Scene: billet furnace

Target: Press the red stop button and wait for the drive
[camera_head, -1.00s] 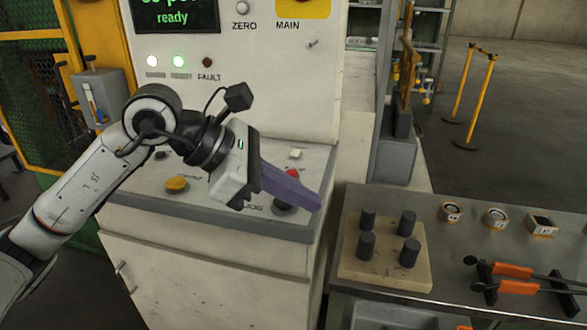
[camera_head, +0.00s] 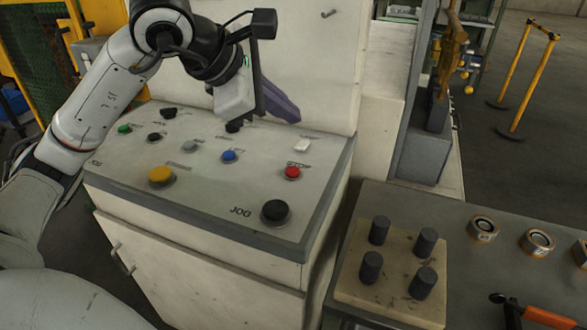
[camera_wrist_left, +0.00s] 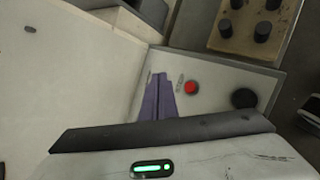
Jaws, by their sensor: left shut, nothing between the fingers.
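The red stop button (camera_head: 292,172) sits on the sloped top of the control console (camera_head: 215,200), right of the blue button and above the big black JOG knob. It also shows in the left wrist view (camera_wrist_left: 191,87), beside the fingers. My left gripper (camera_head: 290,112) is shut and empty, its purple fingers above the console's back part, behind and apart from the red button in the head view. In the left wrist view the shut fingers (camera_wrist_left: 158,98) lie to the left of the red button. My right gripper is not in view.
The console also holds a yellow button (camera_head: 161,175), a blue button (camera_head: 228,156), the black JOG knob (camera_head: 275,211) and a white button (camera_head: 301,146). A bench at the right carries a block with black pegs (camera_head: 392,285) and an orange-handled tool (camera_head: 540,316).

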